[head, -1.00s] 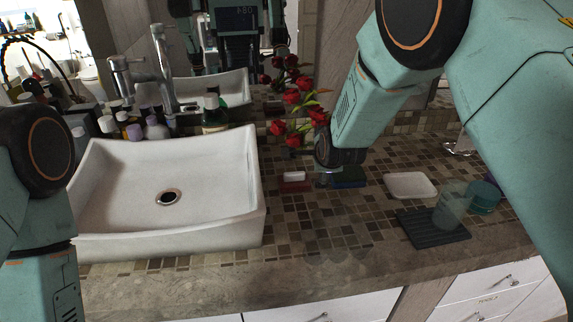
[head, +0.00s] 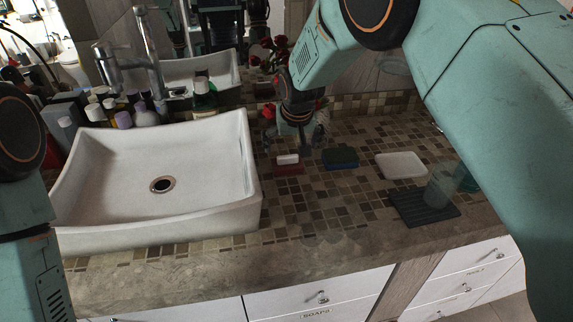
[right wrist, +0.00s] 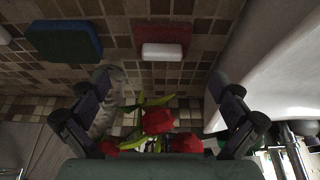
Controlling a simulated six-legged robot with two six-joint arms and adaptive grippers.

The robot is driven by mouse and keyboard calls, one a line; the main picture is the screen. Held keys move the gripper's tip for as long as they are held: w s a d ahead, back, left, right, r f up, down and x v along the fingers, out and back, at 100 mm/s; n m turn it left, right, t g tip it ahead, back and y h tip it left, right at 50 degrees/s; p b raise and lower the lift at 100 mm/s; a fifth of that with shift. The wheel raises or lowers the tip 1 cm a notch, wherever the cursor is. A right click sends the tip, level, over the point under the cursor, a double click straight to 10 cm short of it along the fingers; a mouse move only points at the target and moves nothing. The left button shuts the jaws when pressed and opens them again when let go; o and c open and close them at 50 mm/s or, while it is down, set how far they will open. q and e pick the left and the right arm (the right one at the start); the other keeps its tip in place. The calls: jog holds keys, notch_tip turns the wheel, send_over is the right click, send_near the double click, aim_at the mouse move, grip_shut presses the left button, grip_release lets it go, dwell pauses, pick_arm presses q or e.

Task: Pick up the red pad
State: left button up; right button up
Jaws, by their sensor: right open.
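The red pad (head: 289,168) lies flat on the tiled counter to the right of the sink, with a small white block (head: 287,159) on it. In the right wrist view the red pad (right wrist: 161,34) is at the top middle, with the white block (right wrist: 163,51) over its lower edge. My right gripper (head: 300,146) is above the counter just behind the pad. In the right wrist view its fingers (right wrist: 164,88) are wide apart and empty, with the pad beyond them. My left arm shows at the left edge, but its gripper is out of view.
A blue-green pad (head: 340,158) lies right of the red one. A white dish (head: 401,165), a dark ribbed mat (head: 415,210) and a clear glass (head: 440,188) are further right. The white sink (head: 215,190) stands left. Red roses (right wrist: 158,122) are close to my right gripper.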

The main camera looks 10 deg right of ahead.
aim_at(288, 157)
jog(key=x, duration=0.5)
jog(key=shift+w+a+f, duration=0.2)
jog(key=shift+w+f, duration=0.05)
jog(key=shift+f, duration=0.05)
jog(key=shift+w+f, duration=0.15)
jog(key=shift+f, duration=0.4)
jog(key=shift+w+f, duration=0.15)
jog(key=shift+c, duration=0.4)
jog(key=c, duration=0.9)
